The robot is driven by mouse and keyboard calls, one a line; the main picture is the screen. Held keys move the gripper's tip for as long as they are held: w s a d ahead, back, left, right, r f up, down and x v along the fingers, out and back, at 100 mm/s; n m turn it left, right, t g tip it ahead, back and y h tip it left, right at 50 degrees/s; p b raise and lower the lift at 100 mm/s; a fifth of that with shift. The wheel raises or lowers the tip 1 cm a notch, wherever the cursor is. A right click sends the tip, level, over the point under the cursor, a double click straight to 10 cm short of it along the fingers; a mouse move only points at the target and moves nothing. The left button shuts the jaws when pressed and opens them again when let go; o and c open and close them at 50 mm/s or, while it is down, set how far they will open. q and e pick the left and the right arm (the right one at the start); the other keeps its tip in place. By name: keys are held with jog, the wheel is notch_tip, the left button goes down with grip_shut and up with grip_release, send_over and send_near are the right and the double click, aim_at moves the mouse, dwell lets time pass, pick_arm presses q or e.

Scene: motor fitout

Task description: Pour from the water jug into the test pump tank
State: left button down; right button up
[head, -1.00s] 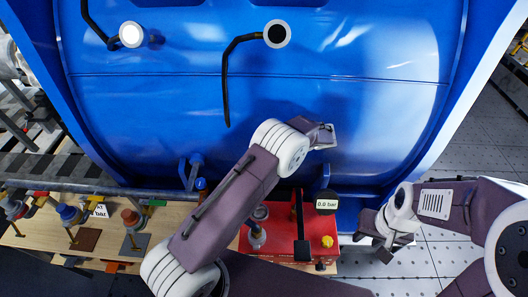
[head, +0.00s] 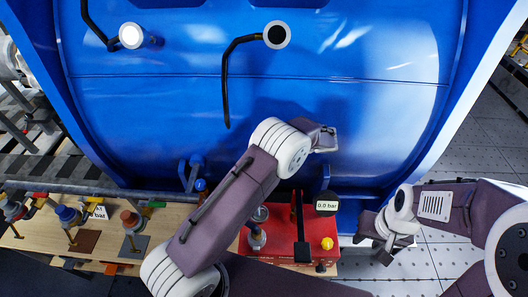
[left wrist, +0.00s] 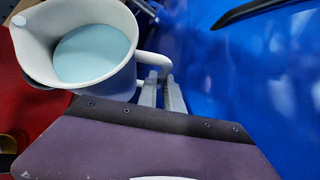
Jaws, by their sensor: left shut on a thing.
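The white water jug (left wrist: 85,65) shows in the left wrist view, with pale blue water inside. My left gripper (left wrist: 160,95) is shut on its handle. The red test pump tank (head: 318,262) stands on the bench below and in front of my left wrist. Part of it is hidden by my left arm; a black bar, a yellow knob and a 0.0 bar gauge show on it. My right gripper (head: 368,246) appears open and empty, right of the tank.
A large blue vessel (head: 150,110) fills the background, with black hoses on it. Several valves on plates stand on the wooden bench (head: 30,238) at left. Tiled floor (head: 450,262) is clear at right.

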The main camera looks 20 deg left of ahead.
pick_arm(q)
jog(key=shift+r, duration=0.15)
dwell(0.3)
jog(key=shift+r, duration=0.25)
dwell(0.4)
jog(key=shift+r+t+b, duration=0.2)
jog(key=shift+t+b, duration=0.1)
jog(key=shift+b, duration=0.05)
jog(key=shift+s+r, duration=0.1)
jog(key=shift+r, duration=0.05)
jog(key=shift+r+n+y+b, duration=0.2)
jog(key=shift+n+y+b, duration=0.1)
jog(key=shift+r, duration=0.1)
dwell(0.3)
